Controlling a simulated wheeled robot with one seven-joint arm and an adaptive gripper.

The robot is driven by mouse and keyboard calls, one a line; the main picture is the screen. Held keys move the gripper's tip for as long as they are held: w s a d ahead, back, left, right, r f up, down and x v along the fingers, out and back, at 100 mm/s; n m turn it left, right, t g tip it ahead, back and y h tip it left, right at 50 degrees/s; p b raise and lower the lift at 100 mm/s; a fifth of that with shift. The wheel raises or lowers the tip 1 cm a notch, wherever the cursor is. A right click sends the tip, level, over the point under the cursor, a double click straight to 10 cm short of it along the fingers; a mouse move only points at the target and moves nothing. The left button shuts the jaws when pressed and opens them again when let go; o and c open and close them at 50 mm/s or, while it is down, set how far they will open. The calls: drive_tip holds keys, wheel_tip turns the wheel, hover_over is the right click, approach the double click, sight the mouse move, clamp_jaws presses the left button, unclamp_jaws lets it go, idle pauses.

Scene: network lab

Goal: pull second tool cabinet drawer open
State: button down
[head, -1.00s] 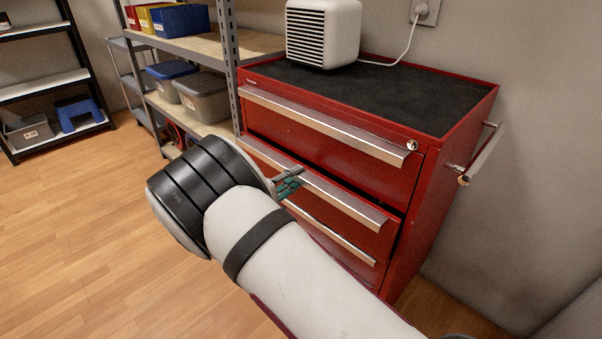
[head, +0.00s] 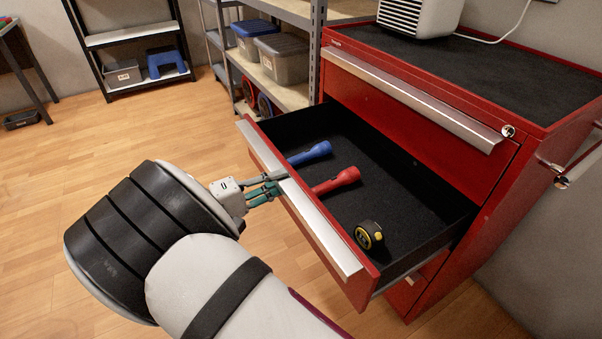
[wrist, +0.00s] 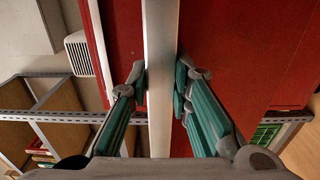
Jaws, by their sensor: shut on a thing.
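The red tool cabinet (head: 430,130) stands at the right in the head view. Its second drawer (head: 400,190) is pulled well out, showing a dark lining with a blue flashlight (head: 312,153), a red flashlight (head: 338,181) and a yellow-and-black tape measure (head: 368,235) inside. My gripper (head: 272,188) is at the drawer's front edge, shut on its long silver handle (head: 315,222). In the wrist view the handle (wrist: 160,75) runs upright between the two green-padded fingers (wrist: 160,92). The top drawer (head: 420,110) is closed.
A metal shelf (head: 290,85) with grey and blue-lidded bins stands behind the cabinet's left side. A white heater (head: 418,15) sits on the cabinet top. A black shelf (head: 135,55) is at the back left.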

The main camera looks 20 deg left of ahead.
drive_tip(key=shift+s+a+f, duration=0.25)
drive_tip(key=shift+s+a, duration=0.25)
drive_tip(key=shift+s, duration=0.2)
drive_tip(key=shift+s+a+f, duration=0.2)
drive_tip(key=shift+s+a, duration=0.3)
drive_tip(key=shift+s, duration=0.2)
drive_tip(key=c, duration=1.5)
unclamp_jaws()
drive_tip(key=shift+r, duration=0.15)
drive_tip(key=shift+a, duration=0.1)
drive_tip(key=v, duration=1.1)
drive_tip(key=shift+s+a, duration=0.25)
drive_tip(key=shift+s, duration=0.1)
